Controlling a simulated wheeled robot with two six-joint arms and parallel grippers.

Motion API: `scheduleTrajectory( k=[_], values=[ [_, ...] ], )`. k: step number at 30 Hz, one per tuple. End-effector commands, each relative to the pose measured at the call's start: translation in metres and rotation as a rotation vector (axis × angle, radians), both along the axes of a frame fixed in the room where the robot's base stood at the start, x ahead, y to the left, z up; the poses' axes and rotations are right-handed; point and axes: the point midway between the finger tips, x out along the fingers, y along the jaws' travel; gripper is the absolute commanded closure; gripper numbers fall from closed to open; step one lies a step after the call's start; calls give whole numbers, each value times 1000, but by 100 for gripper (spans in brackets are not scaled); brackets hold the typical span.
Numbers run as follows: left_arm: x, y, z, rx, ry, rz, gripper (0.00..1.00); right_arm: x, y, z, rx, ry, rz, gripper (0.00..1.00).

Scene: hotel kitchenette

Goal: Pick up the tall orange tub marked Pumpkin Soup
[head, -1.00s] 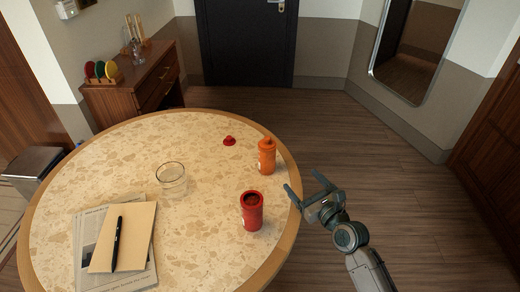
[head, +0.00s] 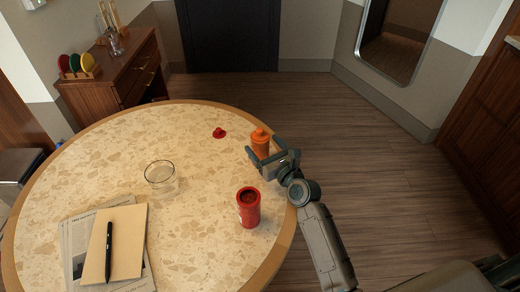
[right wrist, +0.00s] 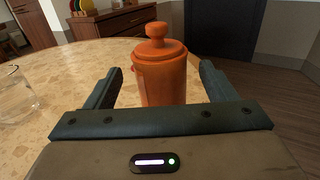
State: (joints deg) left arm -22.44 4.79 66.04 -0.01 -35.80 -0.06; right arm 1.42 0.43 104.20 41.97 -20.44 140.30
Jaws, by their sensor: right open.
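The tall orange tub (head: 260,141) stands upright with its knobbed lid on, near the right edge of the round table. It also shows in the right wrist view (right wrist: 160,75), where no lettering can be read. My right gripper (head: 264,155) is open, with one finger on each side of the tub. In the right wrist view a gap shows on both sides between the fingers (right wrist: 158,90) and the tub. The tub's lower part is hidden behind the gripper. My left gripper is not in view.
An open red tub (head: 248,207) stands close to my right gripper, nearer the front. A red lid (head: 219,132) lies beyond it. A glass (head: 160,174), a notepad (head: 126,225) with a pen and a newspaper (head: 75,240) occupy the table's left side.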

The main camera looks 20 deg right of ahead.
Motion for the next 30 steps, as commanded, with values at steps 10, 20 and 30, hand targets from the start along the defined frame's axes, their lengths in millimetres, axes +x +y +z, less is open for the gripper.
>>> scheduleTrajectory(
  k=[10,20,30],
  values=[
    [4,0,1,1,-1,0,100,29,7,1,-1,0,0,22],
    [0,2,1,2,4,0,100,29,6,1,-1,0,0,60],
    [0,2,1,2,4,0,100,29,6,2,-1,-1,0,79]
  ],
)
